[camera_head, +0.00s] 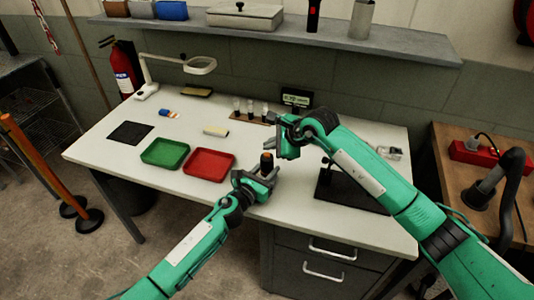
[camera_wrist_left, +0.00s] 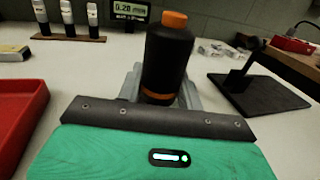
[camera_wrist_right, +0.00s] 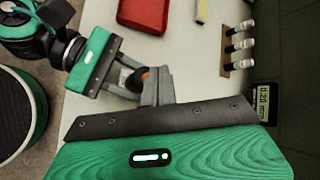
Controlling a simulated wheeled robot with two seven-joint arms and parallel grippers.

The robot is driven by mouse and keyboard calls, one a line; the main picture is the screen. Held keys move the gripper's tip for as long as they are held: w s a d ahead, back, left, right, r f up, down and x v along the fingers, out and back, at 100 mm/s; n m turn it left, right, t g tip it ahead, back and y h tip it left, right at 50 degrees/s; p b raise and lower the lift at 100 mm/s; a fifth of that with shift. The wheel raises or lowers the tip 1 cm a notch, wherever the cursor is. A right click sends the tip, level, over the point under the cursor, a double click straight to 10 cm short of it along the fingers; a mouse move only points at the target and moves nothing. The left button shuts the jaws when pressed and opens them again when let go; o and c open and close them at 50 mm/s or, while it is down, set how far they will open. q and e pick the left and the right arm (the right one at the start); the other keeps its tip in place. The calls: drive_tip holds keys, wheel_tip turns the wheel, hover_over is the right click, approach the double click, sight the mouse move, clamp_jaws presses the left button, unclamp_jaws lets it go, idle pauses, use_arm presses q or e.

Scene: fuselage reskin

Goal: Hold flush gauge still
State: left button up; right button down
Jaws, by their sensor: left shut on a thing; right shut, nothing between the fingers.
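The flush gauge, a black cylinder with an orange cap (camera_head: 267,160), stands upright in my left gripper (camera_head: 263,180) at the front of the white table. In the left wrist view the gauge (camera_wrist_left: 167,55) sits between the fingers, with an orange band low on its body. My left gripper is shut on it. My right gripper (camera_head: 274,146) is shut and empty, just above and behind the gauge. In the right wrist view the gauge's orange cap (camera_wrist_right: 144,74) is partly hidden by my right fingers. A small display (camera_head: 296,98) at the back reads about 0.20 mm (camera_wrist_right: 264,103).
A red tray (camera_head: 209,164) and green tray (camera_head: 165,153) lie left of the grippers. A rack with several vials (camera_head: 252,117) stands behind. A black plate with a stand (camera_head: 350,194) lies right, partly under my right arm. A magnifier lamp (camera_head: 199,65) stands back left.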

drive_tip(key=shift+f, duration=0.4)
drive_tip(key=shift+f, duration=0.55)
idle(0.9)
drive_tip(key=shift+r, duration=1)
wheel_tip(320, 180, up, 5)
idle(0.3)
idle(0.5)
